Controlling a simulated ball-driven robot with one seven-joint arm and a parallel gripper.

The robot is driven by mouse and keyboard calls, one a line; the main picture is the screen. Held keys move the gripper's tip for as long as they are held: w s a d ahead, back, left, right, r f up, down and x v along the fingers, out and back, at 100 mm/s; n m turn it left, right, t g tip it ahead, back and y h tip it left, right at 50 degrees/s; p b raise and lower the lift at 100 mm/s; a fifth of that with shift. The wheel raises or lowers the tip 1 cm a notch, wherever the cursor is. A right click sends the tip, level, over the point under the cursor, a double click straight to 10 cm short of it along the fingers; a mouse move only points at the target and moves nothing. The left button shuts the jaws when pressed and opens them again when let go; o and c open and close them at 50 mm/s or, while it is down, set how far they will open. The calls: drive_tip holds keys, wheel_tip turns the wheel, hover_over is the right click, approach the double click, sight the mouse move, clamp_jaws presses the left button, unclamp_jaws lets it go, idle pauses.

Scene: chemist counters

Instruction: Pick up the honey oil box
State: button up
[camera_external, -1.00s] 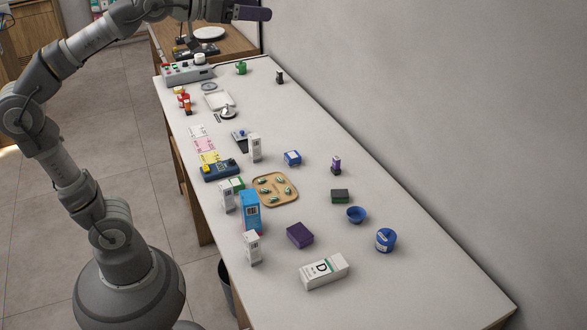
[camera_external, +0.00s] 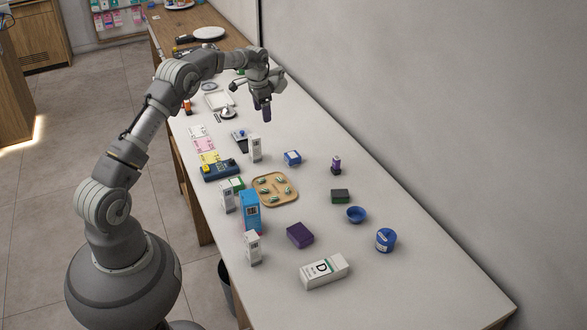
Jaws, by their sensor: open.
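Several boxes stand on the white counter (camera_external: 400,290), and their labels are too small to tell which is the honey oil box. There are a tall blue box (camera_external: 250,212), slim white boxes (camera_external: 253,248), (camera_external: 255,148) and (camera_external: 227,197), a white box marked D (camera_external: 324,271), a purple box (camera_external: 300,235), a dark green-edged box (camera_external: 340,196) and a small blue-and-white box (camera_external: 292,158). My gripper (camera_external: 262,110) points down above the far part of the counter, beyond these boxes. It is open and empty, with its fingers seen nearly edge-on.
A tan tray (camera_external: 291,203) with small green items lies among the boxes. A blue device (camera_external: 220,171) sits at the left edge. A wall runs along the right.

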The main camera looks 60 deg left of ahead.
drive_tip(key=g, duration=0.1)
hover_over(254, 136)
drive_tip(key=shift+h, duration=0.4)
wheel_tip(254, 136, down, 7)
drive_tip(key=shift+s+r, duration=0.1)
drive_tip(key=shift+s, duration=0.05)
drive_tip(key=f+b, duration=0.2)
drive_tip(key=f, duration=0.5)
drive_tip(key=shift+w, duration=0.2)
drive_tip(key=shift+r, duration=0.1)
drive_tip(key=shift+c, duration=0.4)
drive_tip(key=c, duration=1)
